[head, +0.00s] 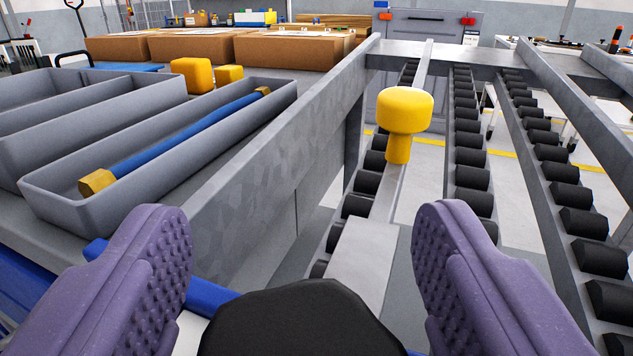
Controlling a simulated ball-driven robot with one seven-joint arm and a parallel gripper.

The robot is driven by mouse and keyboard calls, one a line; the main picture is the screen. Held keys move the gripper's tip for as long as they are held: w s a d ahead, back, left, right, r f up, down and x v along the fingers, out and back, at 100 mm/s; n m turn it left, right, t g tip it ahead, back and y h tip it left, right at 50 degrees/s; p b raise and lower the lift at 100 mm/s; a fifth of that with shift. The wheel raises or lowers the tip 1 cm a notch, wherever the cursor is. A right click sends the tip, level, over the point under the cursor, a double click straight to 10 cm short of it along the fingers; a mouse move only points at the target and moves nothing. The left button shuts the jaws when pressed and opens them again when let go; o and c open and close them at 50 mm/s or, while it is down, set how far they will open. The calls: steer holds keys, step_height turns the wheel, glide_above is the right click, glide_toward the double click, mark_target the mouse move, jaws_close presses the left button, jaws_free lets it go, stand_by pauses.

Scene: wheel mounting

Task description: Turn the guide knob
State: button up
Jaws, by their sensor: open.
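The guide knob (405,110) is yellow, with a wide round head on a narrower stem. It stands upright on a grey metal rail of the roller rack, right of the picture's middle. My gripper (325,240) has two purple, dimpled fingers, spread wide apart with nothing between them. The knob appears beyond the fingertips, above the right finger, and nothing touches it. A black rounded part shows at the bottom, between the fingers.
Rows of black rollers (470,155) run along metal rails. At left, a grey tray (60,205) holds a blue bar (185,135) with yellow ends. Two yellow blocks (192,75) and cardboard boxes (290,47) stand behind. A tall metal side beam (270,155) separates trays from rollers.

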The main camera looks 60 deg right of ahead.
steer(key=shift+w+d, duration=0.15)
steer(key=shift+d, duration=0.1)
steer(key=shift+c, duration=0.4)
steer(key=c, duration=0.9)
steer(key=shift+n+t+y, duration=0.3)
steer(key=shift+n+t, duration=0.1)
steer(key=shift+t, duration=0.1)
steer(key=n+t+y+b, duration=0.1)
steer(key=n+t, duration=0.1)
steer(key=n+t+y, duration=0.1)
steer(key=t+y, duration=0.1)
steer(key=shift+w+a+n+b, duration=0.15)
steer(key=shift+n+b, duration=0.25)
steer(key=shift+w+a+n+t+y, duration=0.15)
steer(key=shift+n+t+y, duration=0.65)
steer(key=shift+y, duration=0.45)
steer(key=shift+w+a+n+t+y, duration=0.15)
steer(key=shift+n+t+y, duration=0.45)
steer(key=shift+n+y, duration=0.5)
steer(key=shift+y, duration=0.25)
